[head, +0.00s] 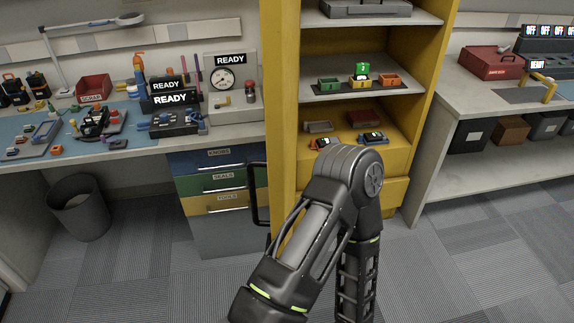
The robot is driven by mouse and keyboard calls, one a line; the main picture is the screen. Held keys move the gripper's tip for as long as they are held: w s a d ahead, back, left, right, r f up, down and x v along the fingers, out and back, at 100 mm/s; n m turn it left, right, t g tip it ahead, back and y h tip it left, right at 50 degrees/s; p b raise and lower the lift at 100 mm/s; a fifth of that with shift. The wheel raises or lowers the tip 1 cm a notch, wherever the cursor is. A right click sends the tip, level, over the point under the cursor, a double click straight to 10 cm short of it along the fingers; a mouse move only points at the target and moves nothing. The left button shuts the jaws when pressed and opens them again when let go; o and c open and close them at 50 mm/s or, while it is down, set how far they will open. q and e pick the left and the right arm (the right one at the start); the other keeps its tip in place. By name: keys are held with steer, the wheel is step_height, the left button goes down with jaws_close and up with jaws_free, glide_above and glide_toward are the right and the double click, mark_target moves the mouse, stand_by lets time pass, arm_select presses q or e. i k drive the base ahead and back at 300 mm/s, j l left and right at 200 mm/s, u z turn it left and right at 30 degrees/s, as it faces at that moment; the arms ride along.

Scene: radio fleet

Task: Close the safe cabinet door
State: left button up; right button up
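The yellow safe cabinet (426,65) stands in the middle and right of the head view, with its front open and its shelves showing. Its yellow door (283,90) appears nearly edge-on at the cabinet's left side, swung open. A black bar handle (255,195) sticks out on the left of the door. One of my arms, bent at a joint, rises from the bottom in front of the cabinet and hides part of its lower shelf and the door's lower part. Neither gripper shows, so I cannot see what they touch.
A workbench (100,160) with tools and a drawer unit (222,232) stand left of the door. A dark bin (80,208) is on the floor. Another bench (470,97) stands right. Small items sit on the cabinet shelf (345,80). Carpet floor is clear at lower left and right.

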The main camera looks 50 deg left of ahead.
mark_target(279, 20)
steer(key=k+j+u, duration=0.2)
steer(key=j+u, duration=0.15)
steer(key=k+j+u, duration=0.1)
steer(key=j+u, duration=0.25)
steer(key=j, duration=0.2)
steer(key=j+u, duration=0.35)
steer(key=j, duration=0.15)
steer(key=k, duration=0.05)
